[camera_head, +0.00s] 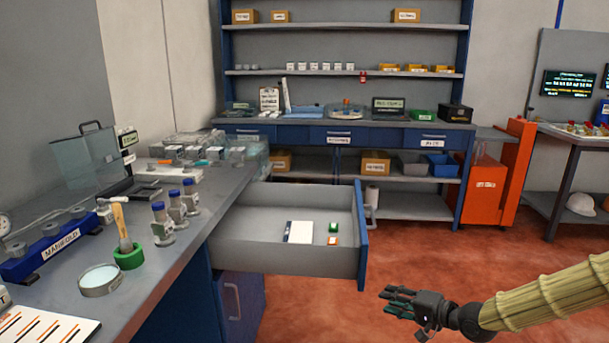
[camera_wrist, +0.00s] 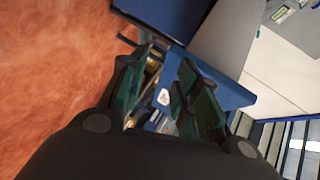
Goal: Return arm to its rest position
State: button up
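My gripper (camera_head: 388,299) is at the lower right of the head view, out in front of the open drawer's blue front and above the red floor. My arm (camera_head: 550,294) reaches in from the right edge. In the wrist view the two dark green fingers of my gripper (camera_wrist: 163,88) stand apart, and I see no object held between them. Parts of blue furniture show behind and between the fingers there.
A grey drawer (camera_head: 256,258) stands pulled out from the left bench (camera_head: 165,260), holding a white pad (camera_head: 299,232) and small green and orange items. A blue shelf unit (camera_head: 340,123) stands behind. An orange cabinet (camera_head: 489,185) is at right. Floor (camera_head: 410,250) between is clear.

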jog(key=s+a+f+n+g+h, duration=0.15)
jog(key=s+a+f, duration=0.25)
jog(key=s+f, duration=0.45)
jog(key=s+a+f+n+g+h, duration=0.1)
jog(key=s+a+f+g, duration=0.2)
jog(key=s+f, duration=0.55)
jog(key=s+f+n+g+h, duration=0.2)
jog(key=s+f+g+h, duration=0.15)
jog(key=s+f, duration=0.95)
jog(key=s+d+n+g+h, duration=0.1)
jog(key=s+d+h, duration=0.15)
jog(key=s, duration=0.55)
jog(key=s+d+n+g+h, duration=0.1)
jog(key=s+d+n+g, duration=0.15)
jog(key=s, duration=0.55)
notch_tip(320, 180, up, 15)
jog(key=p, duration=1.5)
jog(key=shift+w+d+m+t+p, duration=0.3)
jog(key=shift+w+t+p, duration=0.05)
jog(key=shift+t, duration=0.1)
